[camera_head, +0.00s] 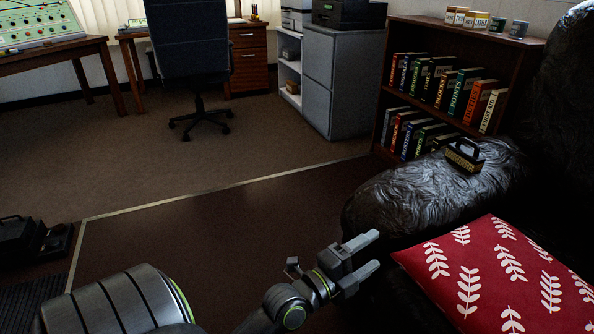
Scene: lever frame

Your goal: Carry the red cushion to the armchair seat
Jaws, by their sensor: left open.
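The red cushion (490,272) with white leaf sprigs lies at the lower right, partly cut off by the picture's edge. It lies inside the dark, shiny armchair (430,195), beside its rounded armrest. The seat under it is too dark to make out, so I cannot tell how it rests there. My left gripper (374,254) is open and empty, its fingers pointing right toward the cushion's left corner. A small gap shows between the fingertips and the cushion. My right gripper is not in view.
A small black and gold object (464,155) sits on the armrest. A bookcase (450,30) with books and several tins stands behind. A grey cabinet (345,75), an office chair (190,45) and desks stand at the back. The floor in the middle is clear.

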